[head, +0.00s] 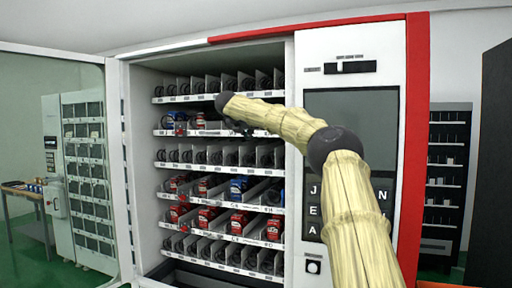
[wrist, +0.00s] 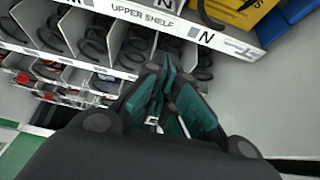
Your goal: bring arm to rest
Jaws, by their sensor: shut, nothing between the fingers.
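My arm (head: 285,120) reaches up from the lower right and bends left across the front of the open vending machine (head: 418,150). Its far end is at the height of the upper shelves. My gripper (wrist: 168,88) shows in the wrist view with its teal-padded fingers close together, shut and empty. In the head view the gripper is mostly hidden behind the arm. In the wrist view a shelf strip marked "UPPER SHELF" (wrist: 142,14) lies just beyond the fingers, with empty spiral coils (wrist: 90,42) below it.
The machine's glass door (head: 60,160) stands open at the left. Red packs (head: 208,217) and blue packs (head: 240,188) sit on lower shelves. A yellow item (wrist: 236,12) lies at the wrist view's top. A dark cabinet (head: 492,170) stands at the right.

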